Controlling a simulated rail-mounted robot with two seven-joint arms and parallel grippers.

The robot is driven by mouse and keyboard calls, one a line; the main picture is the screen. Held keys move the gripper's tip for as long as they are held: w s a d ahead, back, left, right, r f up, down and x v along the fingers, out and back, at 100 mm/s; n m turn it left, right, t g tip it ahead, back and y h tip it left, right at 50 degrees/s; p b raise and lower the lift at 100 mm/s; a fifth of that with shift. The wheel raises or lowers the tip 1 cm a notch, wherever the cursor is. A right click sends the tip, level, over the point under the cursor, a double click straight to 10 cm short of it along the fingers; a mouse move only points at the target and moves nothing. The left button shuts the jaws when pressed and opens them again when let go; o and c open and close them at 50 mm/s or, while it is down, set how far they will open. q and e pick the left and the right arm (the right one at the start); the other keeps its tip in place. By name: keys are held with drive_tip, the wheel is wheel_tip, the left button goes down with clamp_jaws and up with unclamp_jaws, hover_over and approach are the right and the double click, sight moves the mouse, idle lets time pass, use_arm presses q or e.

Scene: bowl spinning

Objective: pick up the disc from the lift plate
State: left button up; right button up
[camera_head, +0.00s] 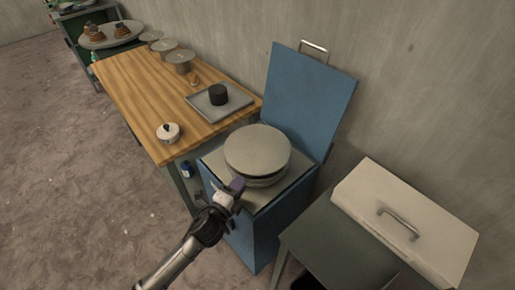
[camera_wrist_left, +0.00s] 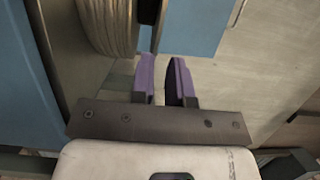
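A round grey-beige disc (camera_head: 257,146) lies on top of a stack of similar discs in the open blue cabinet (camera_head: 258,228). The stack's layered edge (camera_wrist_left: 108,22) shows at the top of the left wrist view. A pale square metal surface (camera_head: 262,196) surrounds the stack; the lift plate under it is hidden. My left gripper (camera_head: 238,184) is at the front edge of the cabinet, just in front of the stack. In the left wrist view its purple fingers (camera_wrist_left: 163,68) are apart with nothing between them, beside the stack and not around it. My right gripper is out of view.
The blue lid (camera_head: 308,100) stands open behind the stack. A wooden table (camera_head: 150,95) at left holds a grey tray (camera_head: 206,108) with a black cylinder (camera_head: 218,94) and a small white pot (camera_head: 168,132). A closed white lidded box (camera_head: 410,220) stands at right.

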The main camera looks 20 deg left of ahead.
sight(254, 167)
use_arm(q)
drive_tip(key=shift+w+d, duration=0.2)
drive_tip(key=shift+w, duration=0.95)
drive_tip(key=shift+w+d, duration=0.15)
drive_tip(key=shift+w, duration=0.4)
drive_tip(key=w, duration=0.1)
drive_tip(key=w+b, duration=0.1)
drive_tip(key=w+d, duration=0.1)
drive_tip(key=w, duration=0.1)
drive_tip(key=shift+f+b, duration=0.25)
drive_tip(key=shift+b, duration=0.1)
drive_tip(key=shift+w+d, duration=0.1)
drive_tip(key=shift+w, duration=0.3)
clamp_jaws()
drive_tip(key=shift+r, duration=0.1)
